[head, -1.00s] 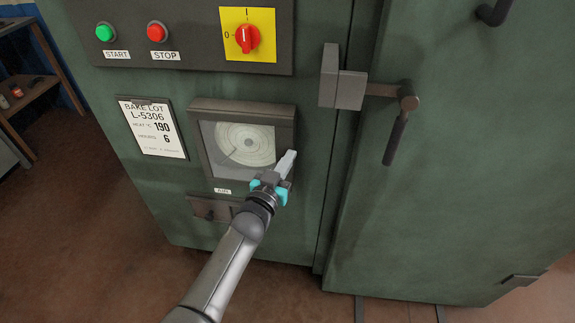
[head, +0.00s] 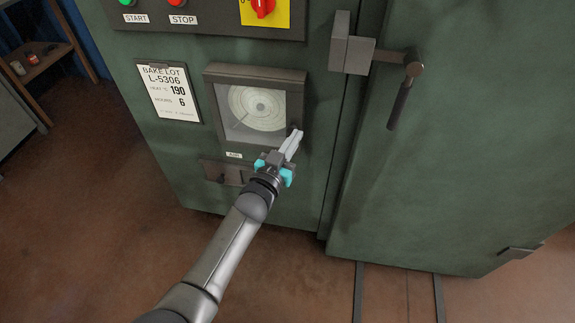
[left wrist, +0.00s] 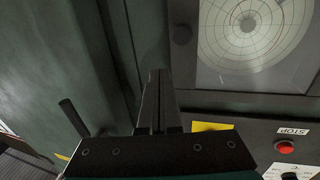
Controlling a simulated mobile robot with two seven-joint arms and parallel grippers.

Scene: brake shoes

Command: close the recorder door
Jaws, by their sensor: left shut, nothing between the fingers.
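The recorder door (head: 296,102) is a dark frame with a clear window over a round paper chart (head: 257,106), on the green cabinet front. It looks flush or nearly flush with its housing; I cannot tell if a small gap is left. A small dark knob (head: 294,127) sits on its right side, and it also shows in the left wrist view (left wrist: 182,35). My left gripper (head: 296,136) is shut and empty, with its fingertips at the lower right of the door, close to the knob. I cannot tell whether they touch. My right gripper is not in view.
A door handle (head: 401,97) and latch block (head: 352,52) stick out at the upper right. The control panel (head: 210,22) is above, a bake lot card (head: 168,92) to the left. A small air damper (head: 222,172) lies below the recorder. The floor in front is clear.

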